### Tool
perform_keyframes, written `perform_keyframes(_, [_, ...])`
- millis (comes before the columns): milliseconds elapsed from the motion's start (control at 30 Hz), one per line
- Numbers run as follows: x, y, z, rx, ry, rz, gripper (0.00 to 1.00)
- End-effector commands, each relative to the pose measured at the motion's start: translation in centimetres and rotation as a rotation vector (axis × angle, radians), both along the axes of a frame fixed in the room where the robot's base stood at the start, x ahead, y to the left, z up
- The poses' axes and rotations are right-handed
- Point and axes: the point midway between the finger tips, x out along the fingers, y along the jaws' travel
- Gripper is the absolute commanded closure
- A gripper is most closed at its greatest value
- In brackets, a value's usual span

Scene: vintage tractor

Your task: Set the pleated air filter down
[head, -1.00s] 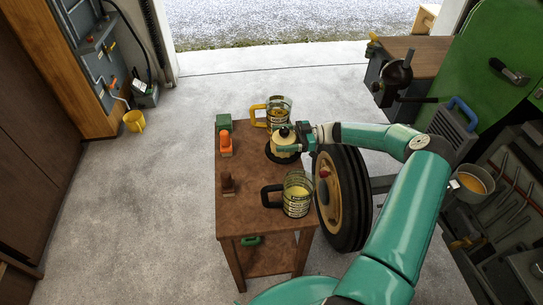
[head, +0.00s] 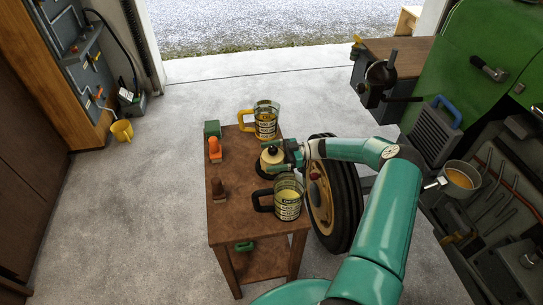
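The pleated air filter (head: 272,159), a short cream cylinder with a dark knob on top, is at the right side of the small wooden table. My gripper (head: 277,153) reaches it from the right, with its fingers at the filter's sides, and appears shut on it. A dark round base (head: 262,173) shows under and to the left of the filter. I cannot tell whether the filter touches it. The fingers hide part of the filter's right side.
On the wooden table (head: 228,222) stand a yellow-handled jug (head: 265,125) behind, a black-handled jug (head: 288,203) in front, and an orange item (head: 214,150), a green block (head: 212,129) and a brown item (head: 219,189) at left. A wheel (head: 342,205) stands close on the right.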

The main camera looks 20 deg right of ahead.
Motion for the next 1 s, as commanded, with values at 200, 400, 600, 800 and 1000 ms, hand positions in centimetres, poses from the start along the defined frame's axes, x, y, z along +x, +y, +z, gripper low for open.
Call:
perform_keyframes(200, [0.0, 0.0, 0.0, 0.0, 0.0, 0.0, 0.01])
perform_keyframes(400, [-0.1, -0.5, 0.3, 0.0, 0.0, -0.002, 0.01])
perform_keyframes(600, [-0.7, -3.9, 0.3, -0.001, -0.001, -0.005, 0.01])
perform_keyframes(800, [-1.6, -8.2, 0.2, -0.001, -0.001, -0.005, 0.01])
perform_keyframes(1000, [-2.2, -11.0, 0.3, 0.001, 0.001, -0.002, 0.01])
